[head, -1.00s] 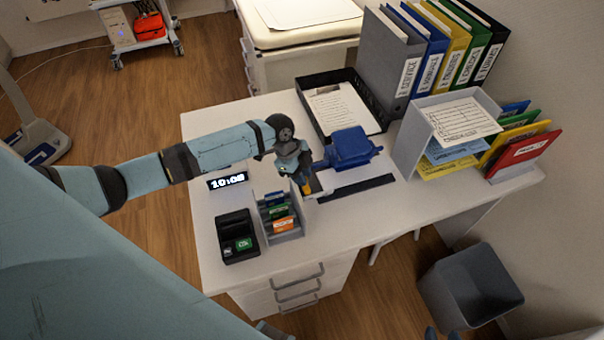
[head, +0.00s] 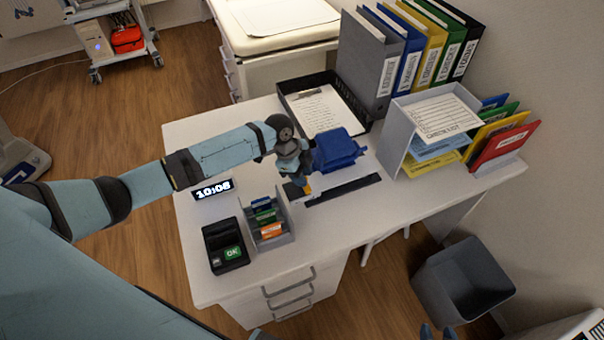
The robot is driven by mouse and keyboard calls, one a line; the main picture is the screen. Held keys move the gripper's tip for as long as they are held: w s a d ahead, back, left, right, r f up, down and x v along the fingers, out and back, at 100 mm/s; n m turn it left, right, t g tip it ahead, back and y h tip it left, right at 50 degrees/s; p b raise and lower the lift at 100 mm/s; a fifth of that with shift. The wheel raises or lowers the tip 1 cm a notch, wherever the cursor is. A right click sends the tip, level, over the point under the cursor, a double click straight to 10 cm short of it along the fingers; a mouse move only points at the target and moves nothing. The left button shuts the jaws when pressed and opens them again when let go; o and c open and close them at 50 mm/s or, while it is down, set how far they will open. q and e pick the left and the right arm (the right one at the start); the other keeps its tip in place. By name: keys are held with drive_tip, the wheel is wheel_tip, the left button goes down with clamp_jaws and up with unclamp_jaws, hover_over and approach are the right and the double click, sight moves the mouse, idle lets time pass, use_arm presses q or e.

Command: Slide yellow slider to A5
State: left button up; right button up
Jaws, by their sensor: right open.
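A blue hole punch (head: 335,152) stands on the desk, with a dark guide strip (head: 345,190) in front of it. A small yellow piece (head: 307,187), apparently the yellow slider, shows at the strip's left end, just below my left gripper (head: 300,181). The gripper points down there and hides most of the slider; whether its fingers are closed on it is unclear. Size marks on the strip are too small to read. My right gripper (head: 434,331) shows only its blue tips at the bottom edge, away from the desk, open.
A card holder (head: 285,236), a black terminal (head: 213,264) and a clock (head: 212,189) stand left of the strip. A clipboard tray (head: 290,97), binders (head: 364,70) and a grey paper holder (head: 393,139) stand behind and right. The front right desktop is clear.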

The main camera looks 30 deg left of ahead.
use_arm(q)
drive_tip(key=b+v, duration=0.1)
drive_tip(key=v, duration=1.3)
drive_tip(key=shift+d+f, duration=0.1)
drive_tip(key=s+d+f+n+t, duration=0.1)
drive_tip(key=s+d+f+n, duration=0.15)
drive_tip(key=s+d, duration=0.35)
drive_tip(key=s+d+f+n+t, duration=0.1)
drive_tip(key=s+d+f+n, duration=0.15)
drive_tip(key=s, duration=0.55)
drive_tip(key=s+a+r+n+t+y, duration=0.1)
drive_tip(key=s+a+n+y, duration=0.15)
drive_tip(key=s+n, duration=0.4)
drive_tip(key=s+a+r+n+t+y, duration=0.1)
drive_tip(key=s+a+n+y, duration=0.2)
drive_tip(key=s, duration=0.6)
drive_tip(key=w+d+f+t+h+p, duration=0.4)
drive_tip(key=w+d+f+t+p, duration=0.1)
drive_tip(key=f, duration=0.3)
drive_tip(key=shift+w+d+f+t, duration=0.15)
drive_tip(key=shift+d+f+t, duration=0.15)
drive_tip(key=shift+d+t, duration=0.6)
